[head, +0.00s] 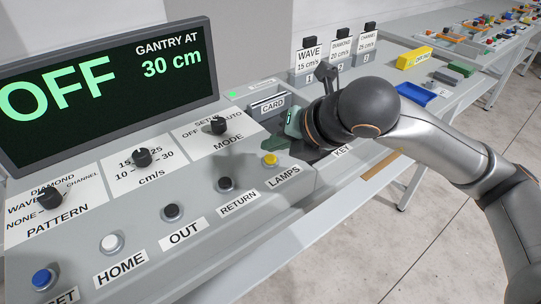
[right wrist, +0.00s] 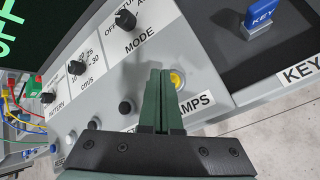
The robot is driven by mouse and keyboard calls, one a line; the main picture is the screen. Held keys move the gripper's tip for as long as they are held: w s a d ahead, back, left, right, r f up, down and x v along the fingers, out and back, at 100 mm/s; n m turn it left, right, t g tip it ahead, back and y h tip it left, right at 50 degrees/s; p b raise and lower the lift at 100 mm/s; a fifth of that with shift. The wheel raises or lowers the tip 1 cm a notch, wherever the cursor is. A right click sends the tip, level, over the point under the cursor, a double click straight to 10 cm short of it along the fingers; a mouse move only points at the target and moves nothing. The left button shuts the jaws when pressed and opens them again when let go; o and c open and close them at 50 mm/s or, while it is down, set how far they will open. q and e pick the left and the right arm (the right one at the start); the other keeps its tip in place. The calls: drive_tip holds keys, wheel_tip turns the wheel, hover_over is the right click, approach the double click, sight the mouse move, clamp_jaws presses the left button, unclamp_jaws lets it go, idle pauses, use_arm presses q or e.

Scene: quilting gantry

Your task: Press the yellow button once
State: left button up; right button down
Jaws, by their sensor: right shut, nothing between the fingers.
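The yellow button (head: 270,159) sits in a dark ring on the sloped grey panel, just above the LAMPS label. In the right wrist view the yellow button (right wrist: 178,80) shows just right of my fingertips, partly hidden by a finger. My right gripper (head: 278,143) reaches in from the right, with its green fingers close to the button. In the right wrist view the gripper (right wrist: 160,73) has its two fingers together with nothing held. I cannot tell whether a fingertip touches the panel; none is seen on the button. My left gripper is out of view.
Beside the button are a black RETURN button (head: 225,184), a black OUT button (head: 172,212) and the MODE knob (head: 218,125). The screen (head: 110,85) reads OFF and GANTRY AT 30 cm. A blue key (right wrist: 263,17) stands at the right.

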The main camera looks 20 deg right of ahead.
idle(0.8)
drive_tip(key=shift+f, duration=0.1)
drive_tip(key=shift+f, duration=0.1)
drive_tip(key=shift+f+b, duration=0.3)
drive_tip(key=shift+b, duration=0.45)
drive_tip(key=shift+f, duration=0.1)
